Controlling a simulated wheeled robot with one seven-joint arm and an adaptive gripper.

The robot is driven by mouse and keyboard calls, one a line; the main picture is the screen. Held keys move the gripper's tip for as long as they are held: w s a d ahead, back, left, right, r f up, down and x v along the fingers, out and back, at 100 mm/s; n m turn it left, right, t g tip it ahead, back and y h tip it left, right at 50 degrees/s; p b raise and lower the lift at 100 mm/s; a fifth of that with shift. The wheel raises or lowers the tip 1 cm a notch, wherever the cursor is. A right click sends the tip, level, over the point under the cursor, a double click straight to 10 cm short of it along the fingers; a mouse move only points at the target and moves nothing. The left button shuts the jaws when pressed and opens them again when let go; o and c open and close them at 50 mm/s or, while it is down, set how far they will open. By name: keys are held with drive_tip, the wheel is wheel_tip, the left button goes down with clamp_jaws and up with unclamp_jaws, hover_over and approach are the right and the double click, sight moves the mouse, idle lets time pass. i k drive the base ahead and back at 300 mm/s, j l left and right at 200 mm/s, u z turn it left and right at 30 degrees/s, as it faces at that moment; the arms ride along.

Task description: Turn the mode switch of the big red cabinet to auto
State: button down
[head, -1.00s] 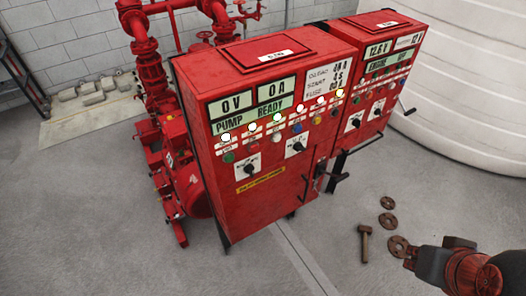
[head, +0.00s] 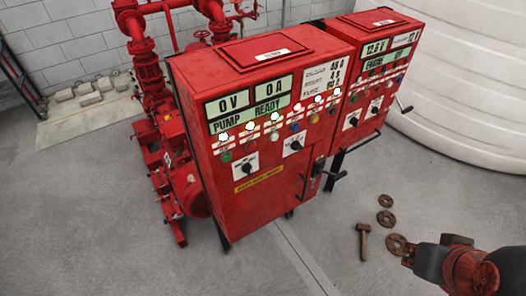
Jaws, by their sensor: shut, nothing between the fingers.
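The big red cabinet (head: 268,205) stands upright in the middle of the head view. Its sloping front panel carries two black rotary knobs on white plates, a left knob (head: 240,169) and a right knob (head: 297,146). The plate lettering is too small to read, so I cannot tell which is the mode switch or its setting. Both knobs are uncovered, with nothing touching them. Part of my red and dark grey arm shows at the lower right, well apart from the cabinet. I cannot make out my gripper's fingers in this view.
A smaller red cabinet (head: 372,70) stands at the right, with a crank handle (head: 404,106). A handle (head: 325,178) juts from the big cabinet's right side. A hammer (head: 363,241) and rusty rings (head: 386,218) lie on the floor. Red piping stands behind left.

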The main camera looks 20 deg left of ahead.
sight(248, 169)
drive_tip(key=u, duration=1.4)
